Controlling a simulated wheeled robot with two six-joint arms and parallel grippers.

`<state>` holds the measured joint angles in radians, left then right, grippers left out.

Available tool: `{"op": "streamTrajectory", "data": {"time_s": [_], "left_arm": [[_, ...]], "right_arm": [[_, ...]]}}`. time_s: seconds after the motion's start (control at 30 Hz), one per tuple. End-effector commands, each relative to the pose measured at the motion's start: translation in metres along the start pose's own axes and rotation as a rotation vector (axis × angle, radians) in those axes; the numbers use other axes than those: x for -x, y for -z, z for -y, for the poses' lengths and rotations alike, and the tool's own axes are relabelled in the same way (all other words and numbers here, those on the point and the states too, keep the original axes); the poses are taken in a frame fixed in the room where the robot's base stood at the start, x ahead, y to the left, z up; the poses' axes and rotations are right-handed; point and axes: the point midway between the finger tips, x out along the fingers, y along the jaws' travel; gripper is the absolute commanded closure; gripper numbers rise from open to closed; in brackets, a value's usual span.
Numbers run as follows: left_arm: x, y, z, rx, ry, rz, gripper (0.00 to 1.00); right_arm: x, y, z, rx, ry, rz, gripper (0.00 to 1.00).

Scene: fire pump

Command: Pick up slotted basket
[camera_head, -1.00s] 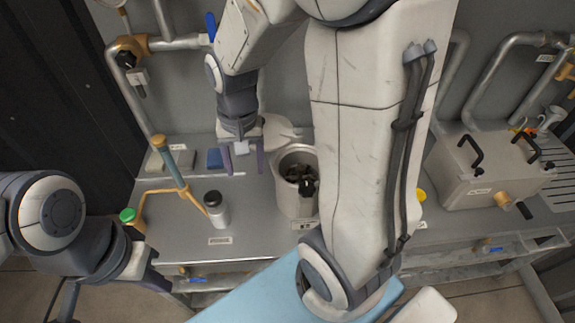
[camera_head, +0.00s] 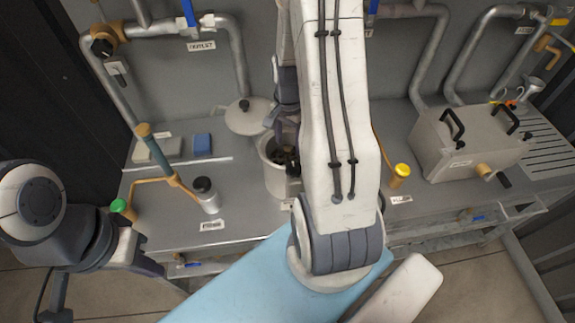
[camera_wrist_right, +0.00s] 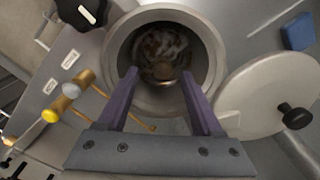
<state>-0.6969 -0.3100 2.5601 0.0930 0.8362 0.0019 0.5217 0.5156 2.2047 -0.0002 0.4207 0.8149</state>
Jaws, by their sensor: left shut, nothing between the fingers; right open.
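A light grey cylindrical pot (camera_head: 274,180) stands open on the bench in the head view. Its rim (camera_wrist_right: 118,50) fills the top middle of the right wrist view. Brownish, mottled contents (camera_wrist_right: 160,48) lie deep inside; I cannot clearly make out the slotted basket among them. My right gripper (camera_head: 270,130) is over the pot, partly hidden by my arm. In the right wrist view its two purple fingers (camera_wrist_right: 163,84) are apart and empty, pointing into the opening. My left gripper (camera_head: 158,266) is shut and empty at the bench's front left.
A round lid (camera_head: 247,120) with a black knob lies behind the pot. A yellow-capped part (camera_head: 401,172) and a metal box (camera_head: 462,145) are right. A blue block (camera_head: 202,144) lies behind left.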

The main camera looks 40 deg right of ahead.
Motion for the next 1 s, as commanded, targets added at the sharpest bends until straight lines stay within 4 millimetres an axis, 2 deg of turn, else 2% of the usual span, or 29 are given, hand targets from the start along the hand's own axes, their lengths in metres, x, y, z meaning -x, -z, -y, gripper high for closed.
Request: {"op": "streamTrajectory", "data": {"time_s": [0.1,0.3,0.6,0.63,0.8,1.0], "left_arm": [[0.010,0.001,-0.001,0.000,0.000,0.000,1.00],[0.015,0.001,-0.001,0.001,0.000,0.000,1.00],[0.015,0.001,-0.001,0.001,0.000,0.000,1.00],[0.015,0.001,-0.001,0.001,0.000,0.000,1.00],[0.015,0.001,-0.001,0.001,0.000,0.000,1.00],[0.015,0.001,-0.001,0.001,0.000,0.000,1.00]], "right_arm": [[-0.014,0.000,0.002,0.000,-0.005,0.004,0.33],[-0.038,0.000,0.003,0.000,-0.003,0.003,0.33],[-0.043,0.001,0.004,0.001,0.000,0.000,0.33],[-0.043,0.001,0.004,0.001,0.000,0.000,0.37],[-0.043,0.001,0.004,0.001,0.000,0.000,1.00],[-0.043,0.001,0.004,0.001,0.000,0.000,1.00]]}}
